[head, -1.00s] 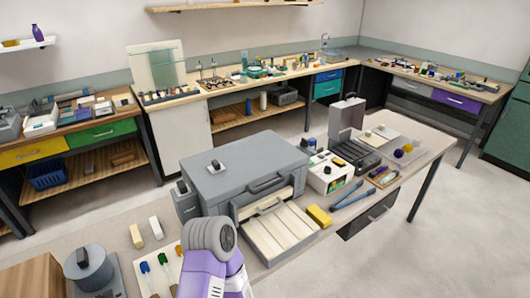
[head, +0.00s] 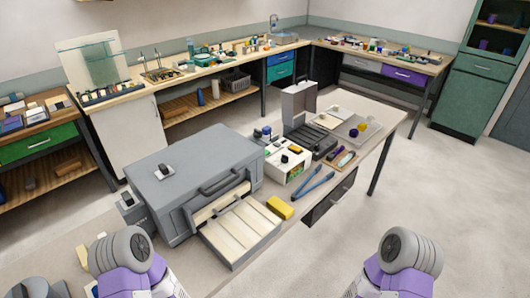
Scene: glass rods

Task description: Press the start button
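A large grey box-shaped furnace (head: 180,170) stands on the near table. Its front door (head: 240,232) is folded down, showing a cream lining. A small black-topped piece (head: 164,171) sits on its top. A small grey unit (head: 131,212) with a dark part on top stands against its left side. A white box (head: 286,164) with dark parts on top and green marking stands to its right. I cannot tell which of these carries the start button. Purple and grey parts of my two arms show at the bottom left and bottom right. Neither gripper is in view.
A yellow sponge (head: 280,207) and blue tongs (head: 313,185) lie right of the open door. An open dark case (head: 309,141) and a tray (head: 356,129) with small balls stand farther back. The floor right of the table is clear.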

